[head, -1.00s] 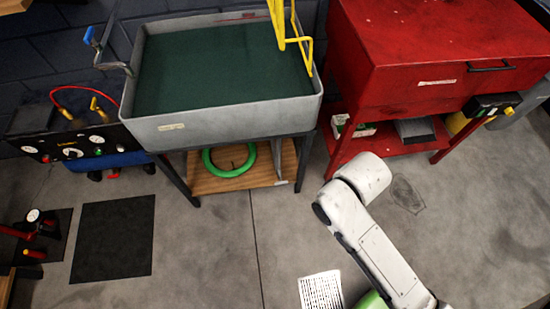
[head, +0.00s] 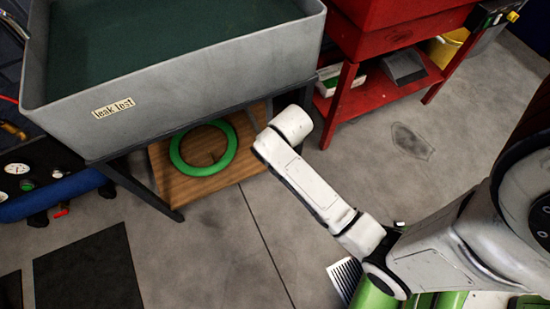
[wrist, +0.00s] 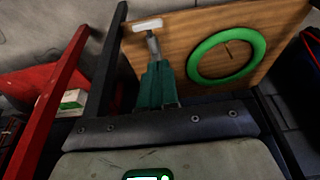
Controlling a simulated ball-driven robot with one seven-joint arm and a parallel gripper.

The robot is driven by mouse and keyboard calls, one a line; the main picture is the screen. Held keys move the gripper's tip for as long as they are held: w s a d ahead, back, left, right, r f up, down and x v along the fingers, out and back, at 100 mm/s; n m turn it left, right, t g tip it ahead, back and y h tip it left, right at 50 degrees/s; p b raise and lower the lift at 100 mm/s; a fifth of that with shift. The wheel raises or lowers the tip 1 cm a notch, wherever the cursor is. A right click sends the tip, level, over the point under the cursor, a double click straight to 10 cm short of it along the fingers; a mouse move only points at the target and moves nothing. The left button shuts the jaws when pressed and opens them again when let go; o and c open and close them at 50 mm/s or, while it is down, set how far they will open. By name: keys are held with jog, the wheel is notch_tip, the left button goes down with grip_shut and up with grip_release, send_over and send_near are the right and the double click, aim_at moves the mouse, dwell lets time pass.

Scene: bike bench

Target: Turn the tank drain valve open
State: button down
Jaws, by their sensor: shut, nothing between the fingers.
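The grey leak-test tank (head: 190,90) stands on a dark frame at the upper left of the head view. In the wrist view, a pale crossbar handle on a short grey stem, apparently the drain valve (wrist: 148,25), shows against the wooden shelf. My gripper (wrist: 154,66) has its teal fingers shut and empty, pointing at the stem. The tips look close to it, but I cannot tell whether they touch. My gripper is out of sight in the head view.
A green ring (head: 203,150) lies on the wooden shelf (head: 170,190) under the tank. Dark frame legs and a red cabinet (head: 390,30) on red legs stand close to my arm. A black mat (head: 88,270) lies on the floor at left. Open floor lies in front.

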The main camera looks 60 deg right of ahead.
jog(key=b+x, duration=0.2)
jog(key=x, duration=0.2)
jog(key=b+x, duration=0.2)
jog(key=x, duration=0.2)
jog(key=b+x, duration=0.2)
jog(key=x, duration=0.2)
jog(key=shift+s+a+f, duration=0.25)
jog(key=shift+s+f, duration=0.1)
jog(key=shift+f, duration=0.05)
jog(key=shift+f+b, duration=0.5)
jog(key=shift+f, duration=0.15)
jog(key=shift+w+a+f+g+h, duration=0.15)
jog(key=shift+a+g+h, duration=0.15)
jog(key=shift+g+h, duration=0.2)
jog(key=shift+p, duration=0.3)
jog(key=f+g+h+b, duration=0.1)
jog(key=h+b, duration=0.1)
jog(key=f+n+g+h+b, duration=0.1)
jog(key=f+g+h+b, duration=0.1)
jog(key=h, duration=0.1)
jog(key=a+f+g+h+b, duration=0.1)
jog(key=f+h+b, duration=0.1)
jog(key=shift+w+a+f+n+h, duration=0.1)
jog(key=shift+w+f+n+h, duration=0.05)
jog(key=shift+w+n+h, duration=0.2)
jog(key=shift+f+b, duration=0.25)
jog(key=shift+b, duration=0.05)
jog(key=shift+d, duration=0.2)
